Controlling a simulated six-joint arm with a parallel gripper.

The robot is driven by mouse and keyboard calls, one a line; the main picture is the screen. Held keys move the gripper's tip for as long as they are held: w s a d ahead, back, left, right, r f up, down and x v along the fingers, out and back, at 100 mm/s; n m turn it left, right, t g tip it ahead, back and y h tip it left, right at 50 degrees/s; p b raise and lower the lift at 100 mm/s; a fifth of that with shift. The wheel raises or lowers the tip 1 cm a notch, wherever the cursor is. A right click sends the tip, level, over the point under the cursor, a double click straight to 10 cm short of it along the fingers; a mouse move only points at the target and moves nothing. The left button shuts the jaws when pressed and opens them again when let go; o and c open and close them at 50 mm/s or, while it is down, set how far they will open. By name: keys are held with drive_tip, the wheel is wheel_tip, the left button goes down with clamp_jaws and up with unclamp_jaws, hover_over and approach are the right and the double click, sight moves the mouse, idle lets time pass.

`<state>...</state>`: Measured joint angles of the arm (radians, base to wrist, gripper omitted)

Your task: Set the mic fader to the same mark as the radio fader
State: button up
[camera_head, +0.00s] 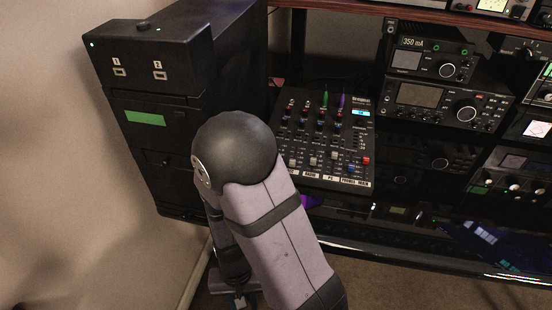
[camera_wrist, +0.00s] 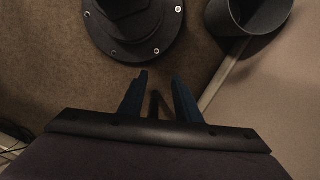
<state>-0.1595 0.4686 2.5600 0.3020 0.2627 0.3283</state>
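The mixer (camera_head: 372,136) lies on the desk in the head view, with several fader caps near its front edge. The radio fader (camera_head: 312,160) has a pale cap above the RADIO label. A pale cap just left of it, close to my arm, appears to be the mic fader (camera_head: 293,162); its label is hidden by my arm. Exact marks are too small to read. My gripper (camera_wrist: 158,98) shows in the wrist view with two dark blue fingers apart, open and empty, pointing over the carpet, away from the mixer.
A tall black cabinet (camera_head: 150,100) stands left of the mixer. Radio units (camera_head: 445,105) are stacked to its right, under a shelf (camera_head: 430,14). Other faders, with blue (camera_head: 350,168) and red (camera_head: 366,160) caps, sit close by. The wrist view shows carpet (camera_wrist: 55,75) and a dark round bin (camera_wrist: 250,15).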

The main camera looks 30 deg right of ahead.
drive_tip(key=w+d+r+n+t+p, duration=0.1)
drive_tip(key=d+r+n+p, duration=0.2)
drive_tip(key=r+p, duration=2.3)
drive_tip(key=w+d+r+n+t+p, duration=0.1)
drive_tip(key=w+d+r+n+p, duration=0.1)
drive_tip(key=r+p, duration=2.3)
drive_tip(key=s+d+f+m+g+y+b, duration=0.3)
drive_tip(key=d+f+m+b, duration=0.8)
drive_tip(key=b, duration=1.1)
drive_tip(key=w+d+f+m+t, duration=0.1)
drive_tip(key=w+d+m+t, duration=0.1)
drive_tip(key=w+m, duration=0.5)
drive_tip(key=w+d+f+m+t+h, duration=0.1)
drive_tip(key=w+d+f+m+t, duration=0.1)
drive_tip(key=w+m, duration=0.5)
drive_tip(key=shift+w+d+m+t+b, duration=0.15)
drive_tip(key=shift+d+m+t+b, duration=0.2)
drive_tip(key=shift+d+m+t, duration=0.65)
drive_tip(key=shift+a+n+t, duration=0.3)
drive_tip(key=shift+a, duration=0.05)
